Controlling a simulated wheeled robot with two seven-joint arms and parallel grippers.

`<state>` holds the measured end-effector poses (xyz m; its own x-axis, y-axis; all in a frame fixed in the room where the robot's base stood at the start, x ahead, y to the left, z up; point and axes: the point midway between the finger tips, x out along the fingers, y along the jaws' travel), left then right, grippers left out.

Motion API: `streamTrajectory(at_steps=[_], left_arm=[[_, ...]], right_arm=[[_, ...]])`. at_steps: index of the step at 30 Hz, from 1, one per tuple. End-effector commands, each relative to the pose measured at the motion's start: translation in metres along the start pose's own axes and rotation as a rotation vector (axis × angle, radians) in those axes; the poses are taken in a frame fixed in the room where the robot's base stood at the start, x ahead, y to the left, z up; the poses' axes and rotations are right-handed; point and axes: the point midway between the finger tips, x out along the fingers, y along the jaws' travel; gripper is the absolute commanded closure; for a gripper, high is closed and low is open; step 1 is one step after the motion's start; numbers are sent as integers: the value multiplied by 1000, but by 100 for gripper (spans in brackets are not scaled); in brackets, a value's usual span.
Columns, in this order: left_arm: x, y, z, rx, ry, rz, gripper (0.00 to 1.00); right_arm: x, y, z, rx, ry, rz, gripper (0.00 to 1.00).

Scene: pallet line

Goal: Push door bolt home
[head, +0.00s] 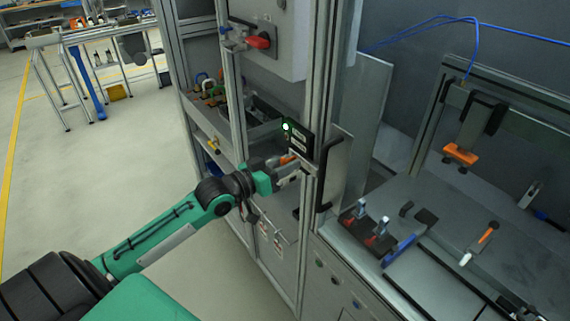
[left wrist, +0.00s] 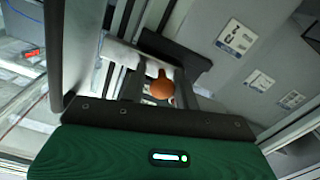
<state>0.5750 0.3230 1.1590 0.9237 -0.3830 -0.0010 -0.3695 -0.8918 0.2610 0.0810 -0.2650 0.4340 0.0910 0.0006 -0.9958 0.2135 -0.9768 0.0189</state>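The door bolt shows as an orange knob (head: 288,159) on the aluminium door frame, just left of a black upright handle (head: 328,180). My left gripper (head: 286,174) is at the bolt, its fingers right at the knob. In the left wrist view the orange knob (left wrist: 162,88) lies between my two dark fingers (left wrist: 158,92), with little space on either side. I cannot tell whether the fingers press on it. The rod and its socket are mostly hidden. My right gripper is not in view.
A black box (head: 299,138) with a lit green-white lamp sits above the bolt. A red switch (head: 259,41) is higher up. To the right is a grey worktop (head: 430,215) with clamps and orange-handled parts. The floor at left (head: 130,150) is clear.

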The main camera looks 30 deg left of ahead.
Motion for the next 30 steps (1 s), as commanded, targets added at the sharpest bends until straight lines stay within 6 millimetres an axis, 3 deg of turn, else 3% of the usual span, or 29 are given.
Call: streamTrajectory(at_steps=[8, 30], left_arm=[[-7, 0, 1, 1, 1, 0, 70], [-90, -1, 3, 0, -3, -1, 70]], right_arm=[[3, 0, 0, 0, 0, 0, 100], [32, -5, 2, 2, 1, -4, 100]])
